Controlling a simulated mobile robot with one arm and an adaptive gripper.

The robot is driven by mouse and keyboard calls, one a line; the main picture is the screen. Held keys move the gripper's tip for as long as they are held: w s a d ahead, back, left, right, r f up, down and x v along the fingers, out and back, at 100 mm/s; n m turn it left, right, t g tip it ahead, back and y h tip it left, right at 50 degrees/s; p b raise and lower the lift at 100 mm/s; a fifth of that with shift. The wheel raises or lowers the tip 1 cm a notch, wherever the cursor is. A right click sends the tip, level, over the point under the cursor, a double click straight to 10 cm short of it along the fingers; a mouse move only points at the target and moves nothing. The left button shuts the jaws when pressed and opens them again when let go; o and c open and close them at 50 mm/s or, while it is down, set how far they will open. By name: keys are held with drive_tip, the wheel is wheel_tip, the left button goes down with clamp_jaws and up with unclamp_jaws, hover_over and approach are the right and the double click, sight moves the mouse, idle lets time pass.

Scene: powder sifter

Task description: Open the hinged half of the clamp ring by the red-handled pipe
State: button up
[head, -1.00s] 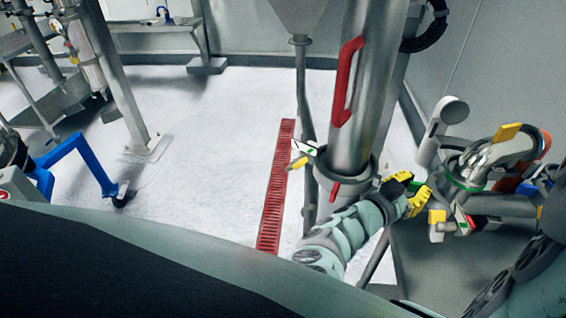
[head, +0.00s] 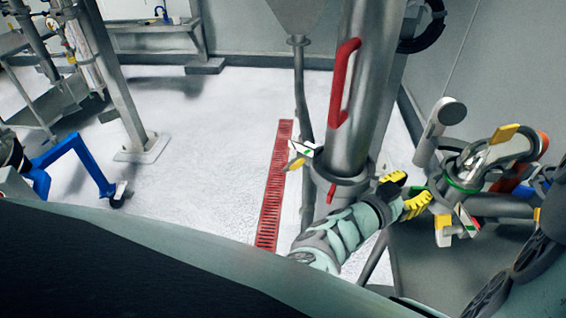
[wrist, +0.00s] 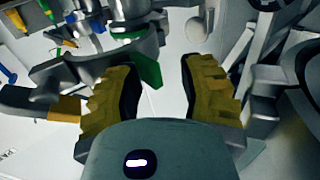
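The grey pipe with the red handle (head: 343,82) stands upright in the head view. A grey clamp ring (head: 345,172) surrounds its lower end, with a yellow-and-white latch piece (head: 301,153) on its left and a small red piece below. My gripper (head: 407,188) is just right of the ring, its yellow-padded fingers spread and pointing right. In the wrist view my gripper (wrist: 160,88) has a wide gap between the fingers. A grey metal part with a green piece (wrist: 146,70) reaches in by the left finger; I cannot tell whether they touch or which ring half it is.
Right of my gripper is a curved pipe fitting (head: 490,160) with a green seal, yellow handles and a second latch piece (head: 455,225). A red floor grate (head: 273,190) and open white floor lie to the left. A blue frame (head: 85,160) stands far left.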

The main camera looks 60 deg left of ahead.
drive_tip(key=s, duration=0.6)
drive_tip(key=shift+s+a+f, duration=0.2)
drive_tip(key=shift+s+f, duration=0.1)
drive_tip(key=shift+s, duration=0.1)
drive_tip(key=shift+o, duration=0.2)
